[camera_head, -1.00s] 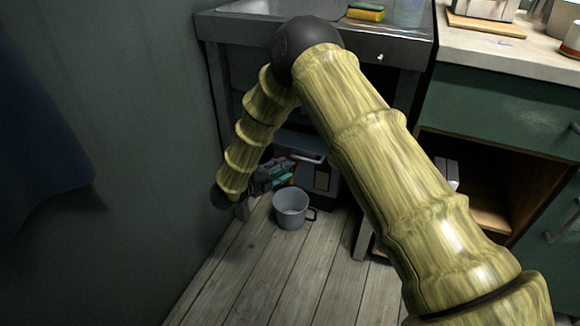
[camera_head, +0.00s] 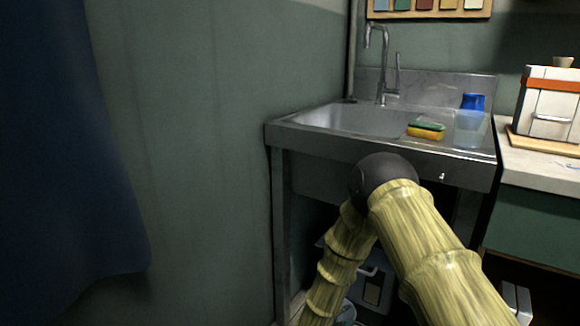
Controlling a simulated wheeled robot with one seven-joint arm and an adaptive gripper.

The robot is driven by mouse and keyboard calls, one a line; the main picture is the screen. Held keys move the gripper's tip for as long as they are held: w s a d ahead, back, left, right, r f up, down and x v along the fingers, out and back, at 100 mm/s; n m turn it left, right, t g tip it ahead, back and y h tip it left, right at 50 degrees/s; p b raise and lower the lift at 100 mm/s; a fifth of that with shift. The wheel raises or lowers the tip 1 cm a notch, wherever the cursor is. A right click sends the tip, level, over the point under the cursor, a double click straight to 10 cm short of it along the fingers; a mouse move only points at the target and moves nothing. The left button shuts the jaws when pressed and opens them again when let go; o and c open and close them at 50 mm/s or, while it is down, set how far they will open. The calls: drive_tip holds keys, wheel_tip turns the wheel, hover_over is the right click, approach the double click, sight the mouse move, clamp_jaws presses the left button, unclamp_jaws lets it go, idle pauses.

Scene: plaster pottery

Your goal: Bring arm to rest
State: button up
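My arm (camera_head: 437,255), with a yellow bamboo-like surface, reaches in from the bottom right in the head view. Its dark round elbow joint (camera_head: 384,181) is in front of the sink's front edge. From there the forearm (camera_head: 338,262) bends down and to the left, past the bottom of the picture. My gripper is below the frame, so its state and anything in it are hidden.
A metal sink (camera_head: 350,121) with a tap (camera_head: 383,62) stands behind my arm. A sponge (camera_head: 426,131), a clear container (camera_head: 469,128) and a blue cup (camera_head: 474,101) are on it. A counter (camera_head: 543,165) adjoins on the right. A dark blue cloth (camera_head: 60,150) hangs at left.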

drive_tip(key=s+d+f+n+g+y, duration=0.25)
drive_tip(key=s+f+n, duration=0.35)
drive_tip(key=s, duration=0.4)
drive_tip(key=s+d+f+n+g+y, duration=0.1)
drive_tip(key=s+f+n+g+y, duration=0.15)
drive_tip(key=s+f+n, duration=0.6)
drive_tip(key=s+d+r+n+g+y, duration=0.15)
drive_tip(key=s+n+g+y, duration=0.35)
drive_tip(key=s, duration=2.2)
wheel_tip(320, 180, up, 38)
drive_tip(key=h+p, duration=0.1)
drive_tip(key=p, duration=3.7)
drive_tip(key=shift+d+f+m+h, duration=0.15)
drive_tip(key=shift+d+m+h, duration=0.15)
drive_tip(key=shift+d+m, duration=0.15)
drive_tip(key=shift+w, duration=0.1)
